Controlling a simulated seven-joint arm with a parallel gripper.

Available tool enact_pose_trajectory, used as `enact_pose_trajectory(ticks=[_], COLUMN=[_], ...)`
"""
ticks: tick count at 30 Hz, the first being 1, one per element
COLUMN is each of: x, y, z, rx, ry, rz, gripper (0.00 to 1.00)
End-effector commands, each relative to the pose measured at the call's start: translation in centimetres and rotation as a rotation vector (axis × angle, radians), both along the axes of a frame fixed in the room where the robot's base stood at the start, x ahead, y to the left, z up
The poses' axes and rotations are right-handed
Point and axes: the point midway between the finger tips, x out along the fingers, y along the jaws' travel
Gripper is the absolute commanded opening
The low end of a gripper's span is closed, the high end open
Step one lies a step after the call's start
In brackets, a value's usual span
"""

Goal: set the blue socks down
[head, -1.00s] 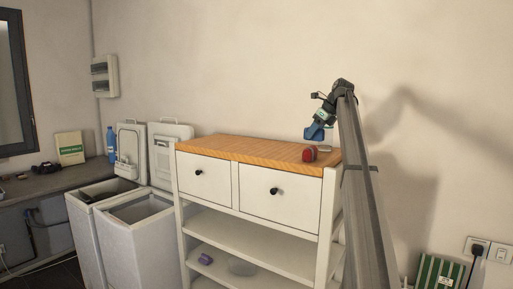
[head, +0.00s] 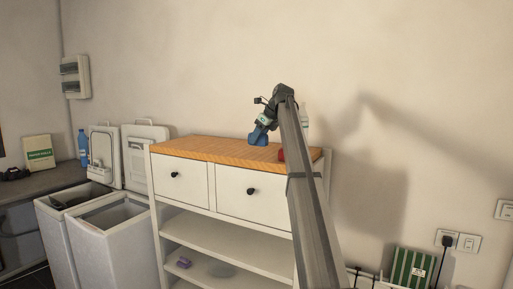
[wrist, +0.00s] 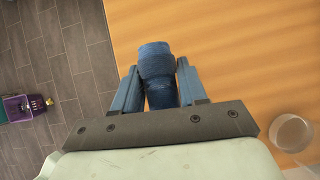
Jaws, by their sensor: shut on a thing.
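The blue socks (head: 257,138) are a rolled blue bundle at the end of my arm, over the wooden top (head: 190,147) of the white cabinet. In the wrist view the socks (wrist: 154,72) sit between the two fingers of my gripper (wrist: 160,80), which is shut on them. The socks are at the left edge of the wooden top (wrist: 220,70) in that view, with floor beyond. In the head view my gripper (head: 262,128) points down, with the socks low, close to the top. I cannot tell whether they touch it.
A red object (head: 281,155) is partly hidden behind my arm on the cabinet top. A clear round object (wrist: 291,132) shows at right in the wrist view. Two open-lidded white toploaders (head: 103,222) stand left of the cabinet. The left part of the wooden top is clear.

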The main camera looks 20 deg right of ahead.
Motion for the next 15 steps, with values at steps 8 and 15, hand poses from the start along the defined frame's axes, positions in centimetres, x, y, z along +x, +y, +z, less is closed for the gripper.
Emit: enact_pose_trajectory(ticks=[8, 15], x=[-0.1, 0.0], y=[0.0, 0.0], z=[-2.4, -4.0], rx=[-0.001, 0.000], ry=[-0.001, 0.000], rz=[-0.001, 0.000], gripper=[0.12, 0.12])
